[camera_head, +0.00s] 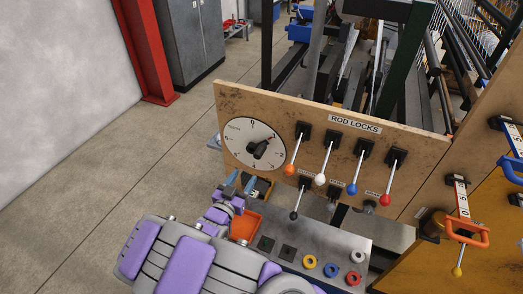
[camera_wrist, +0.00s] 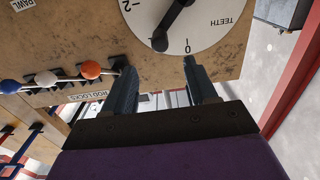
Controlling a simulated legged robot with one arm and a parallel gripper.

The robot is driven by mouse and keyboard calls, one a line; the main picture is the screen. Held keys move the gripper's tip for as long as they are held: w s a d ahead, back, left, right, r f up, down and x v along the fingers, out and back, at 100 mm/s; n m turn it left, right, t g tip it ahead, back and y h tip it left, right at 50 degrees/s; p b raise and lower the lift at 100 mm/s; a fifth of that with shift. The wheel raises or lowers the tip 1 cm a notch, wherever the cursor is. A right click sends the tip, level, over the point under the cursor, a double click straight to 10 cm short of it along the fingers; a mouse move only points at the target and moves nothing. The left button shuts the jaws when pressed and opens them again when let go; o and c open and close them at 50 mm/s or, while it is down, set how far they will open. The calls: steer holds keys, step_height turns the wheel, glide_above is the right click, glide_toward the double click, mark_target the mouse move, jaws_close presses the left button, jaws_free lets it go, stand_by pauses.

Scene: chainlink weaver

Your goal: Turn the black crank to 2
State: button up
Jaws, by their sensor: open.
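The black crank (camera_head: 260,148) is mounted on a round white dial (camera_head: 236,152) at the left of the wooden panel. In the wrist view the crank (camera_wrist: 177,22) crosses the dial (camera_wrist: 215,25), its rounded end near the rim between a 0 and a 2 marking; the top of the dial is cut off. My gripper (camera_head: 240,181) is open and empty, below the dial in the head view. In the wrist view my gripper's fingers (camera_wrist: 158,80) are spread apart, with the crank's end beyond them and not between them.
Levers with orange (camera_head: 289,170), white (camera_head: 320,180), blue (camera_head: 352,188) and red (camera_head: 385,200) knobs stand right of the dial under a ROD LOCKS label. A black-knobbed lever (camera_head: 294,215) is lower. A metal box with coloured rings (camera_head: 309,261) and an orange tray (camera_head: 245,224) are nearby.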

mark_target(261, 150)
steer(key=b+x, duration=0.2)
steer(key=x, duration=1.3)
jaws_close()
stand_by(0.4)
